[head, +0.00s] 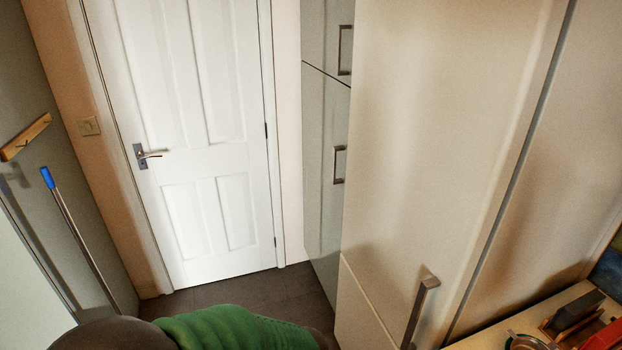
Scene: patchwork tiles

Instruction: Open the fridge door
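The tall cream fridge door (440,140) fills the right half of the head view. It looks shut. A seam separates a lower panel (362,312) from the large door. Neither of my grippers is in view, and nothing is seen touching the handle.
A white room door (200,130) is shut at the back. Grey cabinets (325,170) stand left of the fridge. A counter (490,338) with a red item (604,337) is at bottom right. A blue-tipped pole (80,235) leans at left. An unclear green shape crosses the bottom edge.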

